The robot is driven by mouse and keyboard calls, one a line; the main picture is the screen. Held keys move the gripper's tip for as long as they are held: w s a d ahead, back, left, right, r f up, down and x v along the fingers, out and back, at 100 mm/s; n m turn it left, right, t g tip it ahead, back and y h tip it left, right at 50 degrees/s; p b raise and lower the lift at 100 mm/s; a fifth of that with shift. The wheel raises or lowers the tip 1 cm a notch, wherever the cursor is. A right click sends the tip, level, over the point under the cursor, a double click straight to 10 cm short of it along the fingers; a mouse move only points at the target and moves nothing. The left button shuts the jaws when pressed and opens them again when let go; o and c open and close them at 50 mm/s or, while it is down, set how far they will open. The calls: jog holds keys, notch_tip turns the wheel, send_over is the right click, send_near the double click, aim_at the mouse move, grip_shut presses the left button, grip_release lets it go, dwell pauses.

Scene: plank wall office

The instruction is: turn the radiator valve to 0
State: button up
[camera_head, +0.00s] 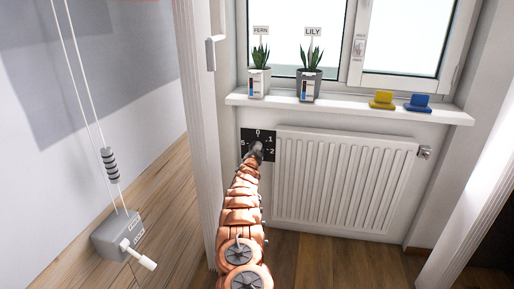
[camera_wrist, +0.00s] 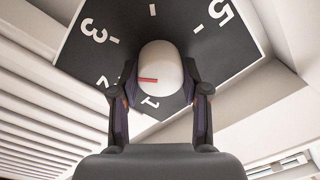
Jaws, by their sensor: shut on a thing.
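The radiator valve is a white rounded knob (camera_wrist: 160,65) with a red line on it, in front of a black dial plate (camera_wrist: 90,45). In the wrist view 1, 2, 3 and 5 show on the plate, and the red line lies on the knob's left part, pointing roughly towards the 2. The 0 is hidden in the wrist view.
A white radiator (camera_head: 345,180) is right of the dial, under a windowsill (camera_head: 345,109) with two potted plants, a yellow item (camera_head: 382,100) and a blue item (camera_head: 418,102). A white post (camera_head: 200,130) stands close left. A grey cord box (camera_head: 118,235) is at lower left.

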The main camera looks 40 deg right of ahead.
jog(key=n+p, duration=0.1)
jog(key=n, duration=0.2)
jog(key=shift+r+n, duration=0.1)
jog(key=shift+n, duration=0.3)
jog(key=n, duration=0.3)
jog(key=shift+n+p, duration=0.3)
jog(key=shift+p, duration=0.1)
jog(key=n, duration=0.3)
jog(key=shift+w+n+p, duration=0.1)
jog(key=shift+n+p, duration=0.2)
jog(key=shift+n, duration=0.1)
jog(key=n, duration=0.3)
jog(key=shift+a+n+y, duration=0.1)
jog(key=shift+n+y, duration=0.2)
jog(key=n+p, duration=0.1)
jog(key=n, duration=0.2)
jog(key=shift+w, duration=0.1)
jog(key=n, duration=0.7)
jog(key=shift+a+g, duration=0.1)
jog(key=shift+g, duration=0.3)
jog(key=shift+n, duration=1.9)
